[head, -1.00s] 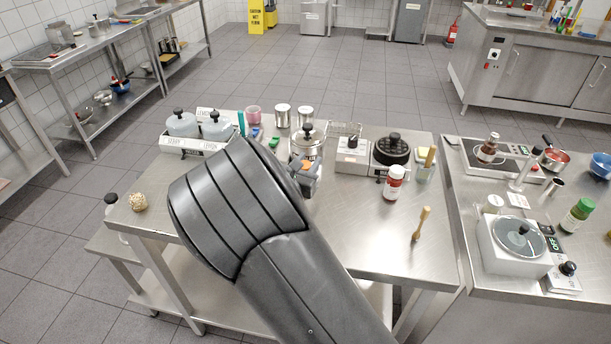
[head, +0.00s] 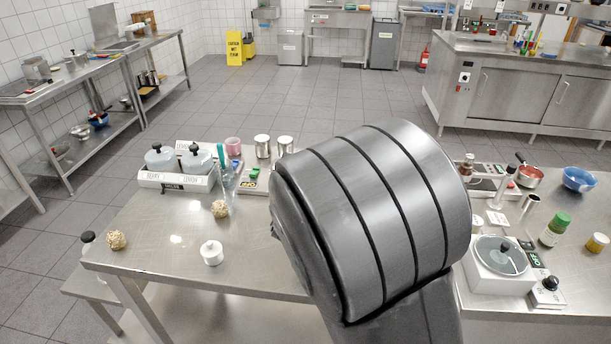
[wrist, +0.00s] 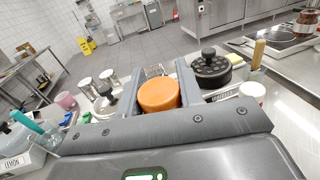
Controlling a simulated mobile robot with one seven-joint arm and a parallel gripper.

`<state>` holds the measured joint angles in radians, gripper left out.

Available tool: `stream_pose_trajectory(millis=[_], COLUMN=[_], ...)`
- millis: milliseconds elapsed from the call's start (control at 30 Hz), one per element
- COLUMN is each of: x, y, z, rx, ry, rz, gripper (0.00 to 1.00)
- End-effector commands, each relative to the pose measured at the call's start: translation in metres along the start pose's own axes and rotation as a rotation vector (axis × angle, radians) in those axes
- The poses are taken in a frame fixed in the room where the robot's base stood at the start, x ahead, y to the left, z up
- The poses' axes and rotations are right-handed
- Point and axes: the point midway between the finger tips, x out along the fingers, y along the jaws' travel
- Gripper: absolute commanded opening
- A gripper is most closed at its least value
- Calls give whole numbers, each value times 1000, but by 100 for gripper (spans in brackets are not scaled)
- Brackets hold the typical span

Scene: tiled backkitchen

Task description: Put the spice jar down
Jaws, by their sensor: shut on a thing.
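The spice jar, of which only its round orange top (wrist: 158,95) shows, sits between the two fingers of my gripper (wrist: 157,88) in the wrist view. The gripper is shut on it. The jar's body and base are hidden by the gripper, so I cannot tell whether the base touches anything. In the head view my arm's big grey link hides both gripper and jar. The steel table (head: 160,228) lies below and to the left of the arm.
A small white lidded pot (head: 211,253) and a knobbly ball (head: 220,209) stand on the table's left part, with bare steel around them. A two-jar tray (head: 178,180) stands behind. In the wrist view a black-topped device (wrist: 210,70) is right of the jar.

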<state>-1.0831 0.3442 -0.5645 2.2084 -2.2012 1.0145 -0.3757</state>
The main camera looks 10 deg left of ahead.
Motion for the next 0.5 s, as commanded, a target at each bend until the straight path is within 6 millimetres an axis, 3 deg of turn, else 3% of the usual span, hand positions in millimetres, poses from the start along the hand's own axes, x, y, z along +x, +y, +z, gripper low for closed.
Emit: stream_pose_trajectory(millis=[200, 500], x=[2, 3], y=[-18, -22], z=[11, 14], rx=[0, 0], ry=[0, 0], rz=[0, 1], gripper=[0, 0])
